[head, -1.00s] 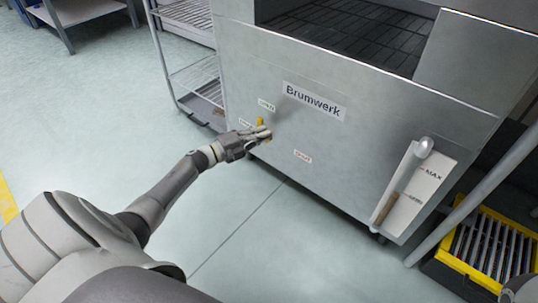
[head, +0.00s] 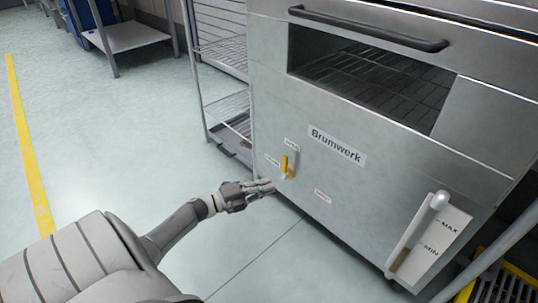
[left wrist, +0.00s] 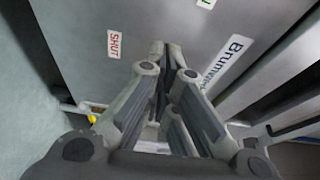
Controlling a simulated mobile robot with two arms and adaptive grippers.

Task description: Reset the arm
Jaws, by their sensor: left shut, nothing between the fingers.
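My left gripper (head: 270,186) is shut and empty, low in front of the steel Brumwerk machine (head: 345,205) in the head view. Its fingertips are just below and left of the small yellow lever (head: 284,164) and look apart from it. The lever stands about upright between small labels. In the left wrist view the closed fingers (left wrist: 167,50) point at the steel front, between the red SHUT label (left wrist: 114,44) and the Brumwerk plate (left wrist: 228,62). My right gripper is not in view.
A wire rack (head: 222,105) stands left of the machine. A long handle with a MAX/MIN scale (head: 418,235) is at its lower right, and a dark bar handle (head: 368,28) is on top. Open floor (head: 110,150) lies to the left.

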